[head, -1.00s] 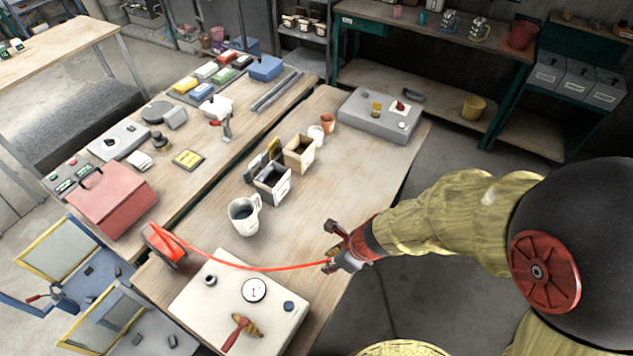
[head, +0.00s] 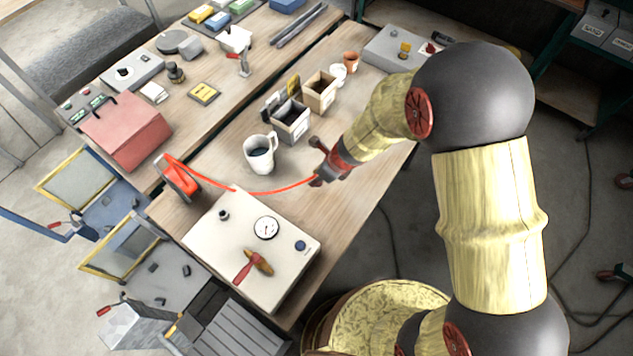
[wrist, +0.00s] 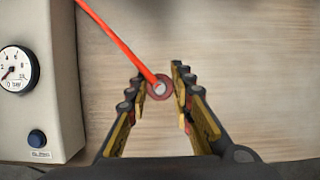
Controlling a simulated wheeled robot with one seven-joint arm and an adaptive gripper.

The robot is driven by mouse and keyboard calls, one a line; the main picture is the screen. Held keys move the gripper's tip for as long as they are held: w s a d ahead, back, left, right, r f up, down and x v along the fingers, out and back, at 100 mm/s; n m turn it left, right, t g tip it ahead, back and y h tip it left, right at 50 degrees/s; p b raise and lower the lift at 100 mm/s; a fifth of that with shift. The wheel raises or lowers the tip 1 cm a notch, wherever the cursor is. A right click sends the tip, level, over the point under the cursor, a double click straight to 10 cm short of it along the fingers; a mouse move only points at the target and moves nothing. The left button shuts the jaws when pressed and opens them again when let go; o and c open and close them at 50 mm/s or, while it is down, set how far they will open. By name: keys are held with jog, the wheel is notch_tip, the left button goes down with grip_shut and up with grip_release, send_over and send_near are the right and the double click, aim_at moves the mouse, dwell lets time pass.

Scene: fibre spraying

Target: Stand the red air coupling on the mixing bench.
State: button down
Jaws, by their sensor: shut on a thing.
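The red air coupling (wrist: 160,88) is a small red ring with a pale centre at the end of the red hose. In the wrist view it sits between the tips of my gripper (wrist: 158,84), which is shut on it. In the head view my gripper (head: 320,176) is over the right part of the wooden mixing bench (head: 222,165), right of the white mug; the coupling is largely hidden by the fingers there. The red hose (head: 262,193) sags from the gripper to a red reel (head: 180,178) at the bench's left edge. I cannot tell the coupling's height above the wood.
A cream box with a gauge (head: 215,240) stands at the bench's near end. The white mug (head: 259,155) and open bins (head: 289,124) stand behind and left of my gripper. Bare wood lies around the gripper. A second bench (head: 190,125) holds a red toolbox (head: 126,132).

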jog(key=shift+w+a+f, duration=0.2)
jog(key=shift+w+f, duration=0.05)
jog(key=shift+f, duration=0.15)
jog(key=shift+f+b, duration=0.65)
jog(key=shift+f, duration=0.85)
jog(key=shift+f, duration=0.15)
jog(key=c, duration=1.6)
grip_release()
jog(key=shift+o, duration=0.2)
jog(key=shift+d+r, duration=0.1)
jog(key=shift+r, duration=0.4)
jog(key=p+v, duration=0.4)
jog(key=v, duration=0.7)
